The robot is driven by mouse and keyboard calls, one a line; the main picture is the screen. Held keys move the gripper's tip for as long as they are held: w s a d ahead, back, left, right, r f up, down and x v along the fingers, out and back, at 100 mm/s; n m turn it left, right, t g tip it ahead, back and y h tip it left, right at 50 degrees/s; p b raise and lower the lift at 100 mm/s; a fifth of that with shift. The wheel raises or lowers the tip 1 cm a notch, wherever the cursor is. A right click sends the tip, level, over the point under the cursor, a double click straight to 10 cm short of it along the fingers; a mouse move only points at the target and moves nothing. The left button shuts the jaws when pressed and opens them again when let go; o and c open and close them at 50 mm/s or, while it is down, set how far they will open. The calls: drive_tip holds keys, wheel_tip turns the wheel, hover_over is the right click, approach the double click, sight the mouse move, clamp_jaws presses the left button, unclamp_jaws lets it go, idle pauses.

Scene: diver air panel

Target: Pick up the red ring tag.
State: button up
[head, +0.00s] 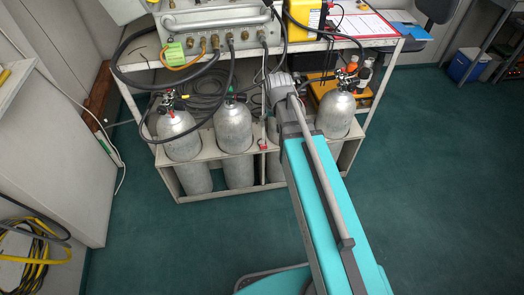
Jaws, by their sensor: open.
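A small red item (263,147), possibly the red ring tag, shows at the top front edge of the cylinder rack, just left of my arm. It is too small to make out a ring shape. Another small red spot (172,113) shows at the valve of the leftmost cylinder. My turquoise arm reaches forward over the rack, its grey end joint near the third cylinder. My gripper cannot be made out beyond that joint.
Several grey cylinders (235,130) stand in a grey rack (220,194) under a bench with the air panel (212,30). Black hoses loop over the cylinders. A cabinet (60,130) stands at left with coiled yellow hose (40,245). The green floor is clear at right.

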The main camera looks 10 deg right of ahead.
drive_tip(key=w+f+t+b, duration=0.1)
drive_tip(key=w+f+b, duration=0.5)
drive_tip(key=f+b, duration=0.4)
drive_tip(key=w+f+t+b, duration=0.1)
drive_tip(key=w+f+b, duration=0.6)
drive_tip(key=f+b, duration=0.4)
drive_tip(key=shift+w+f+t, duration=0.25)
drive_tip(key=shift+f+t, duration=0.05)
drive_tip(key=shift+f, duration=0.1)
drive_tip(key=b, duration=0.8)
hover_over(263, 144)
drive_tip(key=s, duration=0.2)
wheel_tip(263, 144, down, 8)
drive_tip(key=shift+r, duration=0.1)
drive_tip(key=b+x, duration=0.3)
drive_tip(key=shift+s+d+f+b, duration=0.1)
drive_tip(key=shift+s+f+b, duration=0.1)
drive_tip(key=shift+f+b, duration=0.2)
drive_tip(key=shift+b+x, duration=0.7)
drive_tip(key=shift+x, duration=0.05)
